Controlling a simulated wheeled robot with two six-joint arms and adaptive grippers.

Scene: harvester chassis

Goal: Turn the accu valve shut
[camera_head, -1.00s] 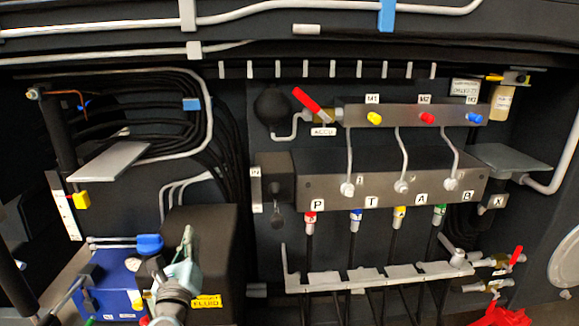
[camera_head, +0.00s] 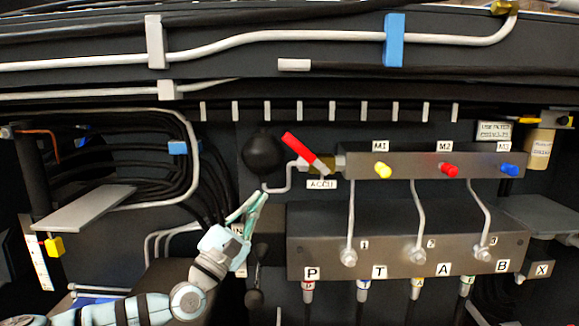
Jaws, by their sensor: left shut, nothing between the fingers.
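The accu valve's red lever (camera_head: 303,151) is tilted, running from upper left down to the brass valve body (camera_head: 322,163). The ACCU label (camera_head: 321,184) sits just below it. A grey pipe (camera_head: 291,178) joins the valve to the black ball-shaped accumulator (camera_head: 264,154). My left gripper (camera_head: 262,195) is shut and empty, pointing up just below the accumulator. It is below and left of the red lever and apart from it. Whether its tips touch the pipe, I cannot tell. My right gripper is not in view.
Right of the valve is a grey block with yellow (camera_head: 383,170), red (camera_head: 449,170) and blue (camera_head: 509,170) caps. Below it stands a larger manifold (camera_head: 400,232) with pipes. Black hoses (camera_head: 160,170) bundle at the left. The space directly left of the lever holds the accumulator.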

